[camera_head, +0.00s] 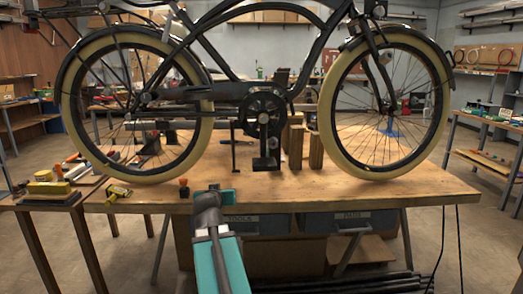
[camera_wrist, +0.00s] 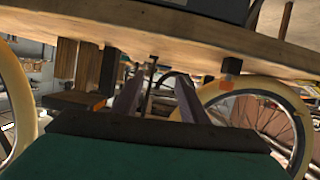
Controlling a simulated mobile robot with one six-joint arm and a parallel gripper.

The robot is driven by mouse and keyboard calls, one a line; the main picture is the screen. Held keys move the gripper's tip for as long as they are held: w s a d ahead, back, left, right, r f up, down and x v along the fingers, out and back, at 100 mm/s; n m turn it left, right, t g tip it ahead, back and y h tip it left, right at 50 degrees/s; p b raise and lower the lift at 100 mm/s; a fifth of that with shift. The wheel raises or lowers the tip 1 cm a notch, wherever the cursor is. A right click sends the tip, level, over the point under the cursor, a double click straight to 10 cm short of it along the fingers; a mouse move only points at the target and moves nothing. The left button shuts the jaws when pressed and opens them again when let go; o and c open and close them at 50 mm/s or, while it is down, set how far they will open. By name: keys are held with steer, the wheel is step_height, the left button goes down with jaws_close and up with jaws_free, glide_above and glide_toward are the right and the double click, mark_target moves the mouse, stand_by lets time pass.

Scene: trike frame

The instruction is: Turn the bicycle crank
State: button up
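The bicycle (camera_head: 222,80) stands upright on the wooden workbench (camera_head: 400,188). Its crank (camera_head: 264,140) is at the dark chainring (camera_head: 265,110), between the two wheels. The crank arm appears to point straight down, with a dark block, apparently the pedal (camera_head: 265,163), low over the bench top. My gripper is at the front edge of the bench, in front of and left of the crank, apart from it. Its fingers are hidden in the head view. In the wrist view, which looks upside down, my gripper (camera_wrist: 160,84) shows two spread fingers with nothing between them.
Wooden blocks (camera_head: 315,150) stand just right of the pedal. The cream-tyred wheels (camera_head: 330,130) flank the crank. Grey drawers (camera_head: 350,220) hang under the bench.

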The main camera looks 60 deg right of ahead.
steer(key=s+d+r+m+h+b, duration=0.1)
steer(key=s+d+r+h+b, duration=0.1)
steer(key=s+r, duration=0.3)
steer(key=s+d+r+m+h+b, duration=0.1)
steer(key=s+d+r+h+b, duration=0.1)
steer(key=s+r, duration=0.4)
step_height(320, 180, up, 4)
steer(key=shift+s+d+m+g+h, duration=0.2)
steer(key=shift+d+m+g+h, duration=0.1)
steer(key=shift+d, duration=0.6)
steer(key=shift+w+d+p, duration=0.1)
steer(key=shift+d+p, duration=0.1)
steer(key=shift+p, duration=0.3)
